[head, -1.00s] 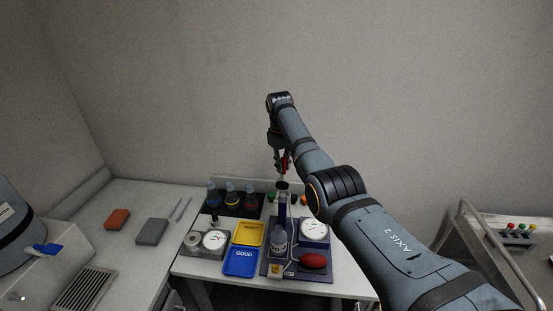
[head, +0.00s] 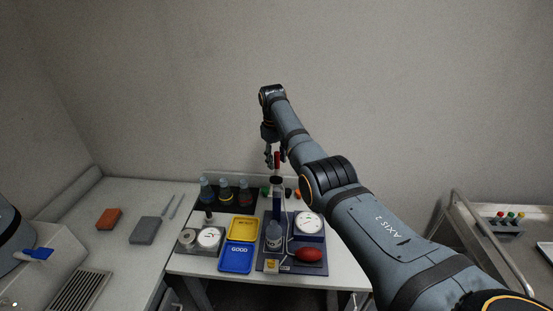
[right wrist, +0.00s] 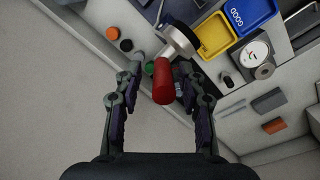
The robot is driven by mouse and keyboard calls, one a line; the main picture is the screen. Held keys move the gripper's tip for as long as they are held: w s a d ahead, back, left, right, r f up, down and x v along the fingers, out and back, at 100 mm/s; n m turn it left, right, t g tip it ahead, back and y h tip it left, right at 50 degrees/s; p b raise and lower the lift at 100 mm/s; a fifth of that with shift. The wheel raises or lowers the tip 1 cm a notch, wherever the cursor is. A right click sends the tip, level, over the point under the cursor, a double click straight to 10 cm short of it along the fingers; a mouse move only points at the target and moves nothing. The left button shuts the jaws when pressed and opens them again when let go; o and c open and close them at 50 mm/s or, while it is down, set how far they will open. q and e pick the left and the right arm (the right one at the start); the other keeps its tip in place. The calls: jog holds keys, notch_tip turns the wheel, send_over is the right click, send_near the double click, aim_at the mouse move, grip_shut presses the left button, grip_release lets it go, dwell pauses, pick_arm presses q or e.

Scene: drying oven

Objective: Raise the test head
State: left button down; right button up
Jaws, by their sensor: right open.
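The test head is a dark disc (head: 277,180) with a red upright grip (head: 277,160) on top, over a dark blue column on the bench. In the right wrist view the red grip (right wrist: 163,82) and a grey-and-black round head (right wrist: 176,40) show near my fingertips. My right gripper (head: 269,156) is open, just left of the red grip in the head view. In the wrist view its two fingers (right wrist: 160,75) are spread on both sides of the grip, with gaps. Whether the grip lies at finger depth is hard to tell. My left gripper is out of view.
A round gauge (head: 308,224) and a red bulb (head: 308,255) sit beside the column. A yellow tray (head: 232,239) and a blue GOOD tray (head: 222,268) lie left. Several flasks (head: 226,190) stand behind the trays. A cart (head: 470,235) is at right.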

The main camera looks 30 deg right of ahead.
jog(key=r, duration=0.7)
jog(key=shift+s+a+r, duration=0.1)
jog(key=shift+a+r, duration=0.15)
